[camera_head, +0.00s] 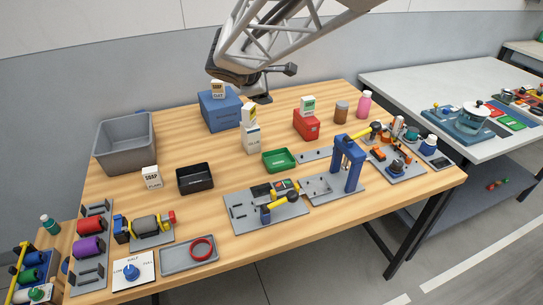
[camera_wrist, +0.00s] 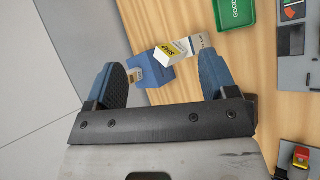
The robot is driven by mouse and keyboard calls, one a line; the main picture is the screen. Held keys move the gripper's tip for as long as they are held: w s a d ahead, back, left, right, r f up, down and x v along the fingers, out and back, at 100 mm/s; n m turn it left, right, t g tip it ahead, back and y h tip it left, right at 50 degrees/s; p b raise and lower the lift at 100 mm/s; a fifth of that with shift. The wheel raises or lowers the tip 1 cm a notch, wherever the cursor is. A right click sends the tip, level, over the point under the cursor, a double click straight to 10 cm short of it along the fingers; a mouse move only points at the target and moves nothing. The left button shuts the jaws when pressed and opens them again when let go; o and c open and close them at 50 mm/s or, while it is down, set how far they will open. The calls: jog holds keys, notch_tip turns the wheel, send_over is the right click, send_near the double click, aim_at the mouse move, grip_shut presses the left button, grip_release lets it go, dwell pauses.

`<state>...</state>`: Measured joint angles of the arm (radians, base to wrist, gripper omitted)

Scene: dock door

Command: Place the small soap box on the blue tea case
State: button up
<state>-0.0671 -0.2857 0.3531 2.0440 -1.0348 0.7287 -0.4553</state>
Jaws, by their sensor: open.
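The blue tea case (camera_head: 221,112) stands at the back of the wooden table; it also shows in the wrist view (camera_wrist: 155,72). A small white box lettered SOAP (camera_head: 218,90) rests on top of the case; a small box with a yellow patch shows there in the wrist view (camera_wrist: 135,77). Another white box lettered SOAP (camera_head: 151,178) stands on the table at front left. My gripper (camera_wrist: 163,78) is open with nothing held between its fingers. It is above and just right of the case in the head view, partly hidden by the arm.
A white-and-yellow box (camera_head: 248,113) appears stacked on a taller white box (camera_head: 251,140), close in front of the case. A grey bin (camera_head: 125,145) stands left, a red case (camera_head: 306,125) right. Black (camera_head: 195,180) and green (camera_head: 279,161) trays lie in front.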

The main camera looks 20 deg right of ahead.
jog(key=s+a+f+m+g+y, duration=0.1)
jog(key=s+m, duration=0.3)
jog(key=s, duration=0.7)
jog(key=s+a+f+m+g+y, duration=0.1)
jog(key=s+m, duration=0.4)
jog(key=s, duration=0.6)
jog(key=s+a+f+m+g+y, duration=0.1)
jog(key=s+a+f+m+y, duration=0.1)
jog(key=s, duration=0.9)
jog(key=a+m+y, duration=0.1)
jog(key=m+y, duration=0.1)
jog(key=m, duration=0.1)
jog(key=shift+a+f+g+y, duration=0.2)
jog(key=shift+a+g+y, duration=0.1)
jog(key=shift+g+y, duration=0.1)
